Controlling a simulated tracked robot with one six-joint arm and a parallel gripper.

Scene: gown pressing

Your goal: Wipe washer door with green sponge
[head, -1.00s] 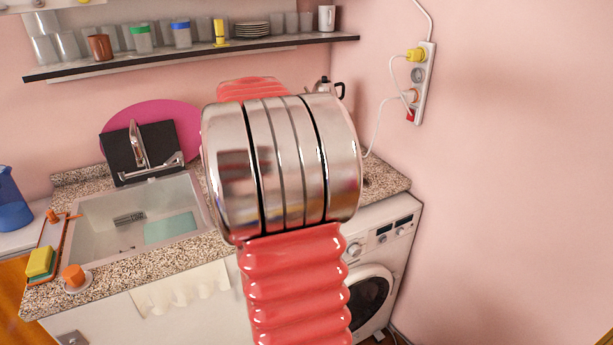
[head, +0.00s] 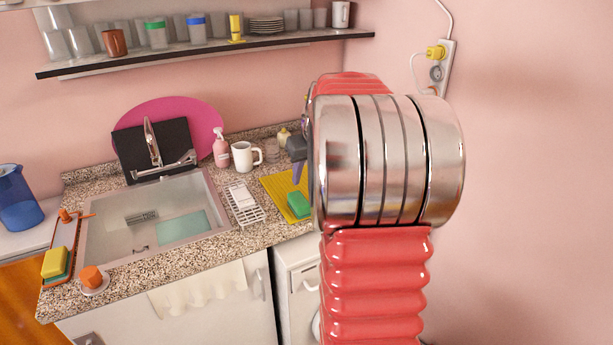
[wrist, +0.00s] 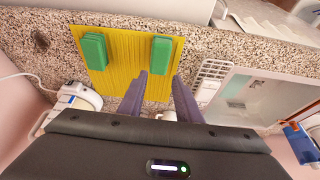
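Two green sponges lie apart on a ribbed yellow mat (wrist: 118,72): the left sponge (wrist: 94,52) and the right sponge (wrist: 160,55) in the wrist view. In the head view one green sponge (head: 299,204) shows on the mat (head: 276,188). My gripper (wrist: 160,82) is open and empty, its two purple fingers apart over the mat's edge near the right sponge. Fingers also show in the head view beside my arm. The white washer (head: 297,262) stands under the counter; my arm hides most of it, and only a sliver of its round door (head: 316,326) shows.
A white mug (head: 243,157), pink soap bottle (head: 221,150) and white rack (head: 244,202) stand near the mat. The sink (head: 108,240) lies left. A yellow-and-green sponge (head: 56,262) sits at the far left. A shelf (head: 215,52) hangs above.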

